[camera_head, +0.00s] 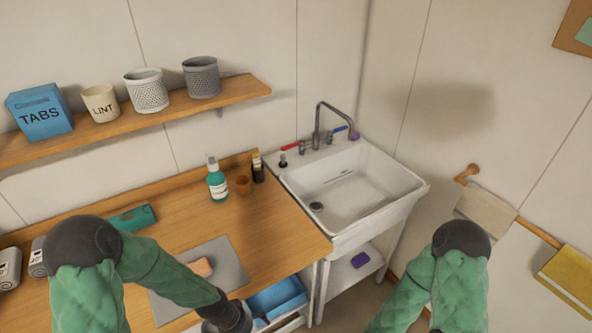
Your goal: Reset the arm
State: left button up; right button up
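My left arm (165,272), in a green padded sleeve, comes in from the left and reaches across the wooden counter. Its dark wrist (236,318) is at the bottom edge, next to a blue bin; the fingers are cut off below the frame. My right arm (462,285) is bent at the lower right, in front of the wall and right of the sink. Its forearm runs down out of the frame, and its gripper does not show.
The wooden counter (190,222) bears a grey mat (228,262) with a peach-coloured bar (200,267), a green bottle (217,182), a brown cup (243,185) and a dark bottle (258,170). A blue bin (278,297) sits below its front edge. A white sink (405,200) stands right.

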pick_arm(q)
jog(key=s+d+f+n+b, duration=0.3)
jog(key=s+f+n, duration=0.3)
jog(key=f, duration=0.7)
jog(key=shift+s+f+b, duration=0.2)
jog(key=shift+s+b, duration=0.35)
jog(key=shift+b, duration=0.25)
